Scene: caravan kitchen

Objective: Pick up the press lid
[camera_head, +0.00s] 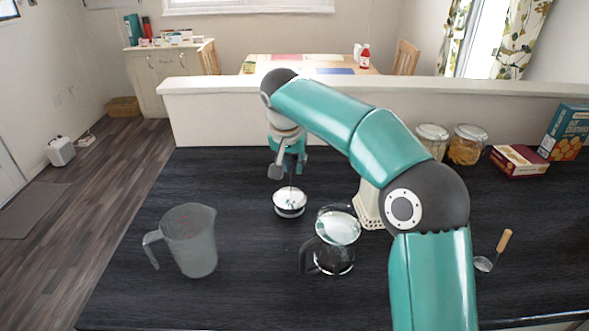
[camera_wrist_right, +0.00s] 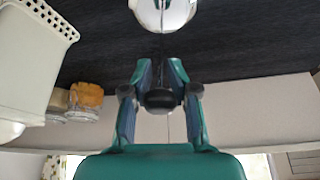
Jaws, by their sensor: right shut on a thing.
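The press lid (camera_head: 290,203) is a round, pale, shiny cap with a thin rod rising from it, left of centre on the dark counter. My right gripper (camera_head: 291,166) is above it, shut on the black knob at the rod's top. In the right wrist view the knob (camera_wrist_right: 160,98) sits between the fingertips, and the lid (camera_wrist_right: 163,12) is cut by the top edge. I cannot tell whether the lid touches the counter. The glass press jug (camera_head: 334,258) with a dark handle stands to the lid's right. My left gripper is not in view.
A frosted measuring jug (camera_head: 191,240) stands at left. A white perforated container (camera_head: 369,208) is partly behind my right arm. Jars (camera_head: 467,146), boxes (camera_head: 518,161) and a ladle (camera_head: 484,264) are at right. A low wall (camera_head: 225,113) edges the counter's back.

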